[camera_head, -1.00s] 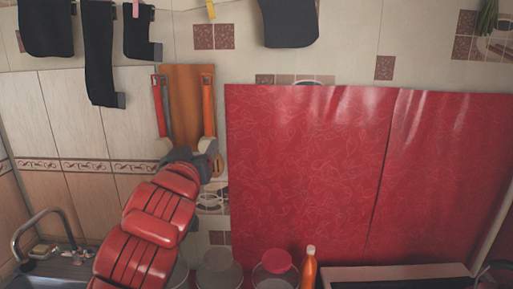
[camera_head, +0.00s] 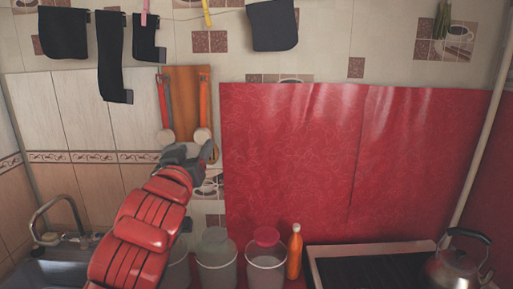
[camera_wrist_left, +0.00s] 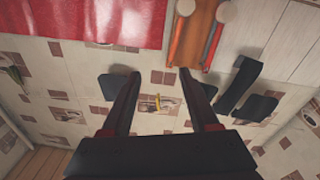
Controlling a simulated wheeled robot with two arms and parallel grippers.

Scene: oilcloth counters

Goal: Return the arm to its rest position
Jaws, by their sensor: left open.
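My left arm is red and reaches up from the bottom left in the head view. Its dark gripper (camera_head: 187,154) is raised in front of the tiled wall, just below two hanging orange-handled tools (camera_head: 203,110). In the left wrist view the two dark fingers of my left gripper (camera_wrist_left: 158,82) stand wide apart with nothing between them. The wall and a yellow clip (camera_wrist_left: 157,101) show beyond the gap. My right gripper is not in view.
A red oilcloth panel (camera_head: 290,160) covers the wall to the right. Below stand buckets (camera_head: 217,262), an orange bottle (camera_head: 295,255), a dark stove (camera_head: 375,270) and a kettle (camera_head: 458,268). A sink tap (camera_head: 58,212) is at left. Black cloths (camera_head: 64,36) hang above.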

